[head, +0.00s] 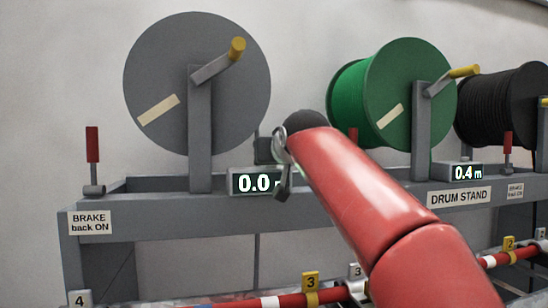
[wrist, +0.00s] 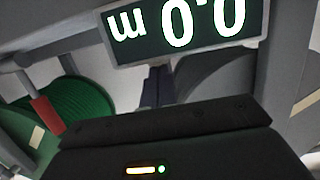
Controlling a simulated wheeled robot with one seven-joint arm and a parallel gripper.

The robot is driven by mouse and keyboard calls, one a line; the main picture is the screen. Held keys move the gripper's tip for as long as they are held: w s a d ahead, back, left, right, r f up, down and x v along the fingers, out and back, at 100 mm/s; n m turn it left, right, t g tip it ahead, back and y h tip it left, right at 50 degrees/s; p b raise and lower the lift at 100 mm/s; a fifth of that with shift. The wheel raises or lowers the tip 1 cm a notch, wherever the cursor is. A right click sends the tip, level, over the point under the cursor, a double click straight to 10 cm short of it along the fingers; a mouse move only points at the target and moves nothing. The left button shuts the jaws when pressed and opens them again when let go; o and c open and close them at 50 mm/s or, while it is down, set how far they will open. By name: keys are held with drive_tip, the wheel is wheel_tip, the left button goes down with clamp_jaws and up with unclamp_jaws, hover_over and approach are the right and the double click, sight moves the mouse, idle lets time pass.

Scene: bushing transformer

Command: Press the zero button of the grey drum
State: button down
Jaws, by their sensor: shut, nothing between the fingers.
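The grey drum (head: 165,70) hangs on its stand at the left of the head view, with a yellow-tipped crank. Its display (head: 248,183) reads 0.0 on the rail below; my gripper hides its right end. In the wrist view the same display (wrist: 185,28) appears upside down at the top. I cannot make out the zero button in either view. My gripper (head: 284,187) is shut and empty, pointing down in front of the display's right end. I cannot tell whether it touches anything. Its dark body fills the bottom of the wrist view.
The green drum (head: 410,85), with a display (head: 467,173) reading 0.4 m, stands to the right, and a black drum (head: 505,105) beyond it. A red-handled brake lever (head: 92,147) stands at the left end of the rail (head: 150,215). Numbered red cables (head: 270,302) run below.

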drive_tip(key=shift+f, duration=0.75)
drive_tip(key=r+p, duration=0.1)
drive_tip(key=r, duration=0.1)
drive_tip(key=r+p, duration=0.3)
drive_tip(key=r, duration=0.1)
drive_tip(key=shift+s+d+r+p, duration=0.1)
drive_tip(key=shift+s+r+p, duration=0.05)
drive_tip(key=shift+s+p, duration=0.15)
drive_tip(key=f+b+v, duration=0.1)
drive_tip(key=b+v, duration=0.1)
drive_tip(key=v, duration=0.7)
drive_tip(key=shift+s+b, duration=0.35)
drive_tip(key=shift+d+r, duration=0.1)
